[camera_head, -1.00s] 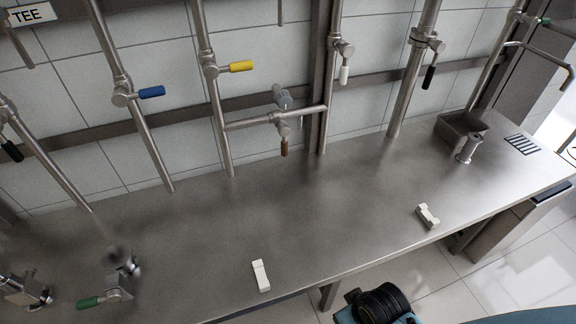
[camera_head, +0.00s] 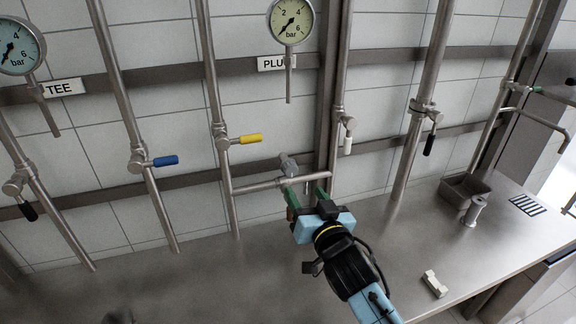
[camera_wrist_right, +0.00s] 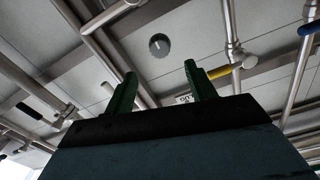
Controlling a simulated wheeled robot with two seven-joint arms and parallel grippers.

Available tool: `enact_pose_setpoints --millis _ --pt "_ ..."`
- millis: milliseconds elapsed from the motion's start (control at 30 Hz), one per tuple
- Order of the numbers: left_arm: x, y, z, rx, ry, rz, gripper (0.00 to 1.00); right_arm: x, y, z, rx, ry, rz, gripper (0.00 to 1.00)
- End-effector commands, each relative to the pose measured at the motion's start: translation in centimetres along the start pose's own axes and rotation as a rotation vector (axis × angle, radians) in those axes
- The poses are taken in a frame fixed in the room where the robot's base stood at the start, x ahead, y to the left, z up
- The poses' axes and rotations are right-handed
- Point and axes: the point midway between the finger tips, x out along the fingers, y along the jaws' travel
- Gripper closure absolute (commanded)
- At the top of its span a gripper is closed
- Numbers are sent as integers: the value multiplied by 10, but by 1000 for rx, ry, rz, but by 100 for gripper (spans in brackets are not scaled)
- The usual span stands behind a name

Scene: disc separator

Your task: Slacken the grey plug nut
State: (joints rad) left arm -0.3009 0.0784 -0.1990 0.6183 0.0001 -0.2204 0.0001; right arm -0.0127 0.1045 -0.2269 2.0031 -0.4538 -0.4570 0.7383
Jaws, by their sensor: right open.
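The brown handle under the cross pipe is hidden by the gripper. My left gripper is not in view.
A yellow-handled valve (camera_head: 246,139) is close left of the cross pipe; a white-handled valve (camera_head: 347,145) is close right. A gauge (camera_head: 291,22) hangs above a partly hidden plug label (camera_head: 271,64). A pale block (camera_head: 434,284) lies on the steel bench (camera_head: 215,285), otherwise mostly clear here.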

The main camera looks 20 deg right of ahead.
Motion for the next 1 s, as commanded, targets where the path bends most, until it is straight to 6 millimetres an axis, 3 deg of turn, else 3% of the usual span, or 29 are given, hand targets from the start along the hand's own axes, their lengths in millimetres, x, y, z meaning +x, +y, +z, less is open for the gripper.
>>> enact_pose_setpoints --millis 167,600,800,1000 --pt "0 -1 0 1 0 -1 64 23 -1 -2 0 5 -3 45" --pt "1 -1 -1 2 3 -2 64 105 0 -1 -2 2 -1 45" --pt "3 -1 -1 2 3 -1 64 125 0 0 -1 0 -1 45" --pt "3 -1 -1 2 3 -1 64 131 0 0 0 0 -1 45"
